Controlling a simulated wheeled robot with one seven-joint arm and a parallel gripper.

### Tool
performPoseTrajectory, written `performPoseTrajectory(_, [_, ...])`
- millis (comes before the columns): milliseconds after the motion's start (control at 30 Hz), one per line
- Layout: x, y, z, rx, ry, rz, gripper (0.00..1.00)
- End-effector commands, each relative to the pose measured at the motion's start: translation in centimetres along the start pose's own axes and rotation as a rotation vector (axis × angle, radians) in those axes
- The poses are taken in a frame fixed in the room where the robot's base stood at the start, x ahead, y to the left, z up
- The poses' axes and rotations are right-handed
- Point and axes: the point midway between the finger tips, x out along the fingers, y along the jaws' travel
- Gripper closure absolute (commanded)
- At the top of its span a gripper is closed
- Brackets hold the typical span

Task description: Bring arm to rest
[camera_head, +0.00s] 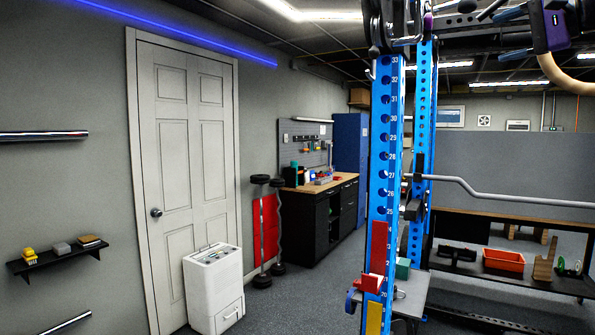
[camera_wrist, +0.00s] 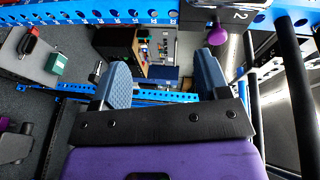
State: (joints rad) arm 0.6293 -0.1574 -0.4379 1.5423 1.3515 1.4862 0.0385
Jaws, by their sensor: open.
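My gripper (camera_wrist: 163,78) shows in the wrist view with its two blue-grey fingers spread wide and nothing between them. Its purple body fills the bottom of that view. In the head view, a purple and black part at the upper right edge (camera_head: 556,24) looks like my gripper, held high beside the top of the blue rack (camera_head: 381,150). The rest of the arm is mostly out of view there. In the wrist view a purple knob (camera_wrist: 219,34) on the rack appears close to the right finger; I cannot tell the gap.
A barbell (camera_head: 500,192) crosses the right side. A shelf (camera_head: 500,226) with a red bin (camera_head: 503,260) stands below it. A small plate (camera_head: 412,296) on the rack bears a green box (camera_head: 403,268). A white appliance (camera_head: 213,287) stands by the door. Open floor lies left of the rack.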

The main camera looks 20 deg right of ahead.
Motion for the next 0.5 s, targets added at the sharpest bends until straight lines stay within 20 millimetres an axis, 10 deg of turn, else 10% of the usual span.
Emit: performPoseTrajectory(500, [9.3, 17.7, 22.6, -0.29, -0.332, 0.582, 0.31])
